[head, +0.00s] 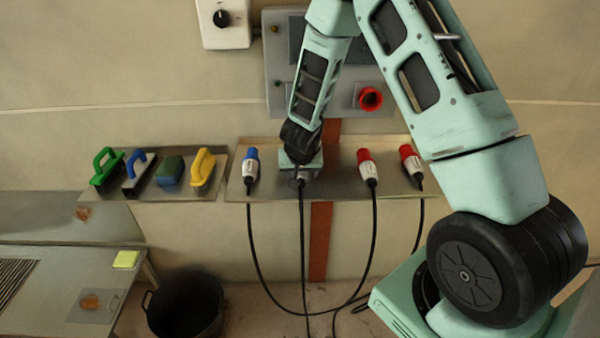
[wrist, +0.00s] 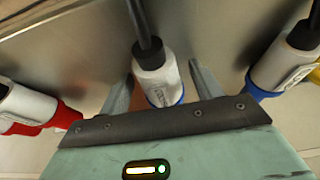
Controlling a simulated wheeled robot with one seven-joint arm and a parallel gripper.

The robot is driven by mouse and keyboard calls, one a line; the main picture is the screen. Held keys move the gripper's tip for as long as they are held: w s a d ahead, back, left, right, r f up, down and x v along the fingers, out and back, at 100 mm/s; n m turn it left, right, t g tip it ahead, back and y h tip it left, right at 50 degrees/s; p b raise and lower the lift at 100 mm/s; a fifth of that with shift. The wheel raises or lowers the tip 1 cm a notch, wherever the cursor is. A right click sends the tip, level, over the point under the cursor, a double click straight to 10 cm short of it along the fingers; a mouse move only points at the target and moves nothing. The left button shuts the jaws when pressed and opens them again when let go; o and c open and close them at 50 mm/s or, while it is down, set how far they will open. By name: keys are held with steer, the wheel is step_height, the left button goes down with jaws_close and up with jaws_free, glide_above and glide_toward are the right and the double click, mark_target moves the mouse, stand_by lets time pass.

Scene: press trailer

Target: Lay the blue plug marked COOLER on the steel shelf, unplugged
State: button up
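A plug with a white-grey body and blue end (wrist: 157,78) is between the two fingers of my gripper (wrist: 160,85) in the wrist view. Narrow gaps show beside it, so the fingers look open around it. Its label is too small to read. In the head view my gripper (head: 301,172) is low over the steel shelf (head: 335,187) and mostly hides this plug; its black cable hangs over the front edge. Another blue plug (head: 251,167) lies to the left on the shelf, and it also shows in the wrist view (wrist: 280,62). I cannot read COOLER on either.
Two red plugs (head: 368,168) (head: 411,164) lie to the right on the shelf. A grey panel with a red round fitting (head: 370,98) is on the wall. Several brushes and blocks are on a left shelf (head: 140,188). A black bucket (head: 186,305) stands below. Cables hang in front.

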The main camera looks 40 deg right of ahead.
steer(key=p+v, duration=0.6)
steer(key=v, duration=1.1)
steer(key=shift+s+p, duration=0.15)
steer(key=shift+p, duration=0.25)
